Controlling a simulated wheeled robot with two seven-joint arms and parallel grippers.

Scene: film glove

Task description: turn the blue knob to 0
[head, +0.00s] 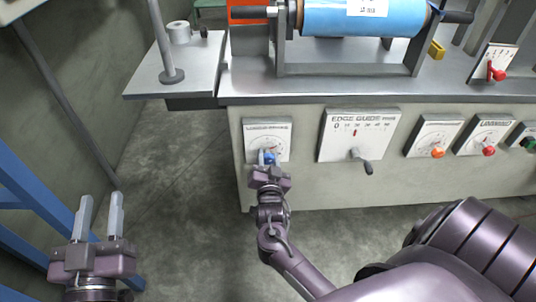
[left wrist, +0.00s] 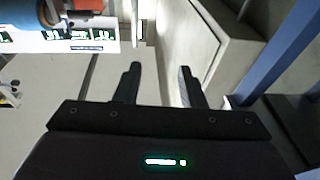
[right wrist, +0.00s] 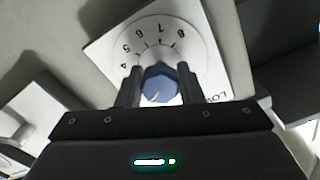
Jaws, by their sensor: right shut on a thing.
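The blue knob (head: 269,158) sits on a white dial plate (head: 281,131) at the left end of the machine's front panel. My right gripper (head: 268,162) is shut on it, a finger on each side, as the right wrist view (right wrist: 159,85) shows. In that view the knob (right wrist: 160,82) has a pale pointer line towards the lower left. Digits 4 to 8 show on the dial (right wrist: 200,55); the 0 and the number at the pointer are hidden. My left gripper (head: 101,215) is open and empty at the lower left, away from the panel.
Right of the dial are the EDGE GUIDE plate (head: 358,134) with a dark lever, then dials with orange (head: 438,153) and red (head: 489,151) knobs. A blue roll (head: 362,18) lies above on the machine. A blue frame (head: 40,215) stands beside my left gripper.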

